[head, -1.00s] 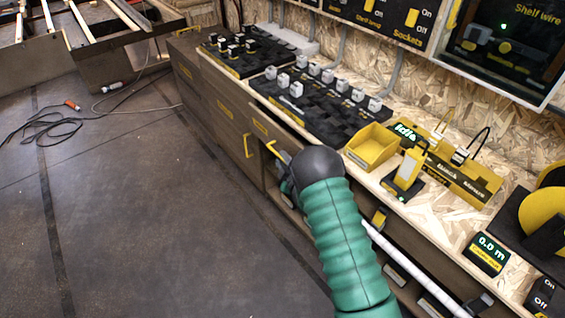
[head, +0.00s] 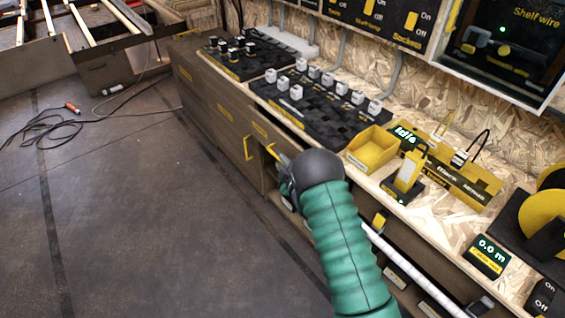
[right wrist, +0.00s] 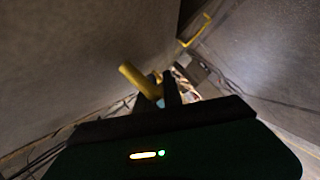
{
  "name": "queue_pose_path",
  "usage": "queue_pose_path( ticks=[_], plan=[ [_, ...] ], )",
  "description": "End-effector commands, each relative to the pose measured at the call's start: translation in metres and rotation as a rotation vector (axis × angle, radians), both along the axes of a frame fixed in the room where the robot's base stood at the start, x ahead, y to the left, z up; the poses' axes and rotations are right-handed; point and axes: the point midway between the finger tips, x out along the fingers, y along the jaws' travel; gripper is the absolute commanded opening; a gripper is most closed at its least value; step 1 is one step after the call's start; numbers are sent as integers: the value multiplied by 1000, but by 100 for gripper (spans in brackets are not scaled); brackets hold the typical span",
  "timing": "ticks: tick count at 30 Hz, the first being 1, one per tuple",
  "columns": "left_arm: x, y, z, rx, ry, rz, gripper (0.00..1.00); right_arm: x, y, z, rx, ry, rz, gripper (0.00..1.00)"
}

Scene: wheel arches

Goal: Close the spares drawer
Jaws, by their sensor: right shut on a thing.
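My right gripper (head: 284,168) is at the bench front, at the end of my green-sleeved right arm. It is shut on a yellow bar handle (head: 272,151). In the right wrist view the yellow handle (right wrist: 140,80) meets the dark fingers (right wrist: 167,92). The handle lies under a drawer front (head: 265,135) with a yellow label too small to read, so I cannot confirm that it is the spares drawer. My wrist and arm hide much of the front and its opening, so I cannot tell how far out it stands. My left gripper is out of view.
A cupboard with a yellow upright handle (head: 247,147) is left of the gripper. The benchtop holds a yellow bin (head: 372,148), a dark tray of white-topped pieces (head: 320,105) and a yellow spool (head: 545,215). The floor (head: 150,220) left of the bench is clear; a cable (head: 45,125) lies farther off.

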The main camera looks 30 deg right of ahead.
Motion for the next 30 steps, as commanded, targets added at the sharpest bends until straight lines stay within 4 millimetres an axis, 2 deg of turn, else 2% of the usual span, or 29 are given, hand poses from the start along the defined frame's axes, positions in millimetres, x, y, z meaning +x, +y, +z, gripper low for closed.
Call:
queue_pose_path(
  ticks=[27,30],
  plan=[
    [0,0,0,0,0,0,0,-1,1,-3,3,6,0,0],
    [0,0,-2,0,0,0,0,-1,-7,-4,1,5,-1,0]
  ],
)
